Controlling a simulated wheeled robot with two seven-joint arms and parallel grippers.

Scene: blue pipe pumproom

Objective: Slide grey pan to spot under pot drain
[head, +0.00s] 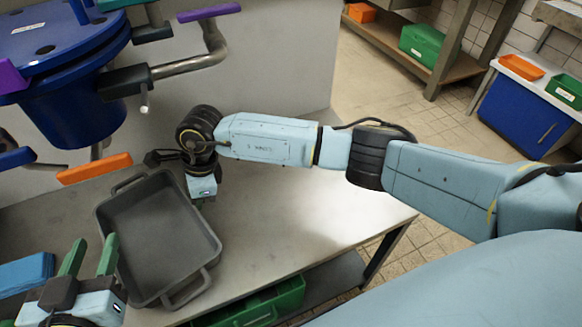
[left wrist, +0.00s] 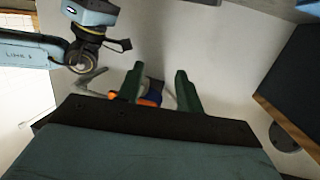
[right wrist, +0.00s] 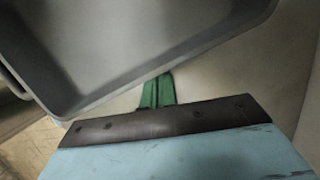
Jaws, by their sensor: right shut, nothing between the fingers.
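The grey pan (head: 160,232) is an empty rectangular tray with a handle at each end, lying on the grey bench. The blue pot (head: 72,118) hangs at the upper left, with a drain pipe and an orange handle (head: 95,168) low beneath it, just behind the pan's far left end. My right gripper (head: 204,200) points down beside the pan's far right corner. Its green fingers are shut and empty close to the pan's outer wall in the right wrist view (right wrist: 158,90); contact cannot be told. My left gripper (head: 91,246) is open and empty, by the pan's left edge.
A blue block (head: 28,272) lies left of my left gripper. A green crate (head: 262,306) sits on the shelf below the bench. The bench top (head: 300,225) right of the pan is clear. Purple-handled pipework (head: 195,60) juts out above the bench.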

